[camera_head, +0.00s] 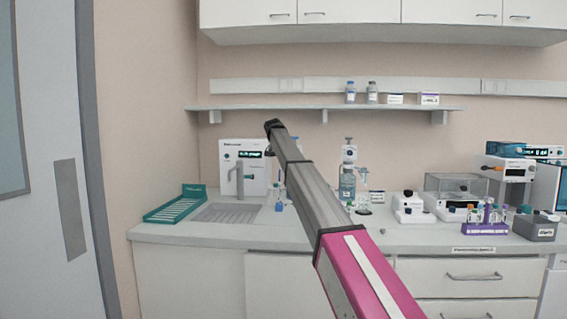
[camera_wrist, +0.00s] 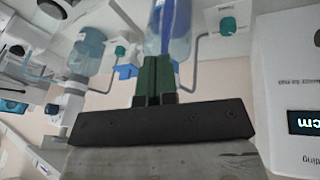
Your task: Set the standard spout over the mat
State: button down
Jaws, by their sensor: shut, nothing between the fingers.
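In the head view a grey upright spout (camera_head: 238,180) stands in front of a white water unit (camera_head: 243,158) at the back left of the counter. A grey ribbed mat-like surface (camera_head: 226,212) lies flat in front of it. I cannot tell whether this is the task's standard spout. In the wrist view my gripper (camera_wrist: 155,62) is shut and empty, its green fingers together. A blue bottle (camera_wrist: 168,25) shows beyond the fingertips; contact cannot be judged. Thin bent grey tubes lie either side. In the head view my arm hides part of the counter.
A green rack (camera_head: 176,204) lies on the far left. A dispenser bottle (camera_head: 347,184), white instruments (camera_head: 410,207) and a purple tube rack (camera_head: 485,229) stand to the right. A shelf (camera_head: 330,107) runs above. The front edge before the ribbed surface is clear.

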jog(key=d+n+t+y, duration=0.1)
jog(key=d+n+y, duration=0.1)
jog(key=d+n, duration=0.5)
jog(key=shift+s+d+n+t+y, duration=0.3)
jog(key=shift+s+n, duration=0.15)
jog(key=shift+n, duration=0.05)
dwell(0.4)
jog(key=shift+w, duration=0.1)
jog(key=shift+w+a, duration=0.45)
jog(key=shift+a, duration=0.15)
